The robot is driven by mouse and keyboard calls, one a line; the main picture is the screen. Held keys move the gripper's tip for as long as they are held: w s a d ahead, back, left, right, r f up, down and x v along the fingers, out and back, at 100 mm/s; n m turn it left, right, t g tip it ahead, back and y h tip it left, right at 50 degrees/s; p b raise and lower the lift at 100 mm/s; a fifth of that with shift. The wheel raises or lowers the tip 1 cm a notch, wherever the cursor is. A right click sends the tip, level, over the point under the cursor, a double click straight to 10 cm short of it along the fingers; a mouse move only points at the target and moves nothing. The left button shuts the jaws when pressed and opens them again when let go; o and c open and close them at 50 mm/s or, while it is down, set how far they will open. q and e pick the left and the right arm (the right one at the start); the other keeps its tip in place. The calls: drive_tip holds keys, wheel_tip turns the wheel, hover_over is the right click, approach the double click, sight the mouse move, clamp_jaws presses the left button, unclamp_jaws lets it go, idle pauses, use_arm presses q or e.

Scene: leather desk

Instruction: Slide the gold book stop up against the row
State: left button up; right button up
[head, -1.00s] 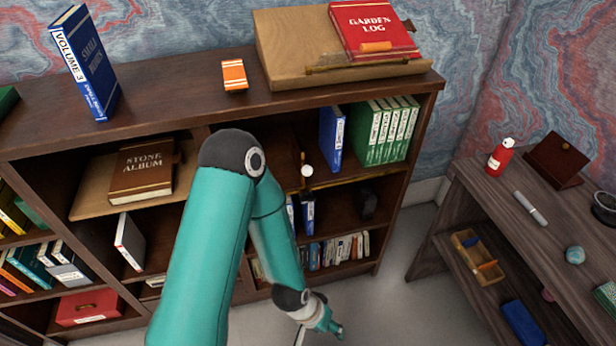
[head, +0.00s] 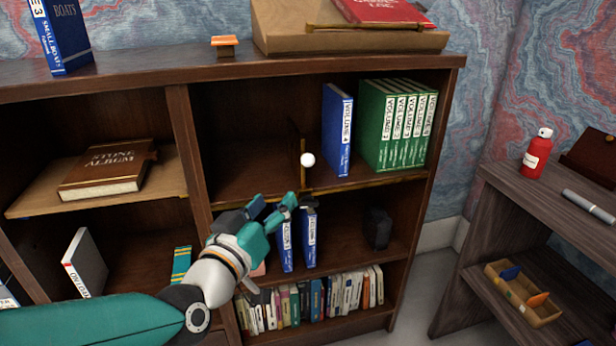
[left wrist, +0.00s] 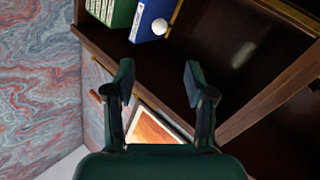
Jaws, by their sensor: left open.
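The gold book stop (head: 303,174) stands upright on the upper right shelf, a thin plate with a white round knob (head: 307,160). In the left wrist view the knob (left wrist: 160,26) shows near the top. The row stands to the stop's right: a blue book (head: 337,130) and several green volumes (head: 397,125). A gap shows between stop and blue book. The blue book (left wrist: 147,20) and green volumes (left wrist: 112,10) also show in the left wrist view. My left gripper (head: 273,206) is open and empty, in front of and below the stop, apart from it. My right gripper is out of view.
A gold rail (head: 365,182) runs along the shelf's front edge. Below stand two blue books (head: 309,238) and a dark object (head: 378,228), with a row of small books (head: 325,296) lower. Left of the stop the shelf is clear. A side table (head: 520,205) stands right.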

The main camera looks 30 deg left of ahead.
sight(306, 164)
use_arm(q)
drive_tip(key=p+x, duration=0.1)
drive_tip(key=x, duration=1.5)
drive_tip(key=shift+w+a, duration=0.1)
drive_tip(key=shift+w, duration=0.2)
clamp_jaws()
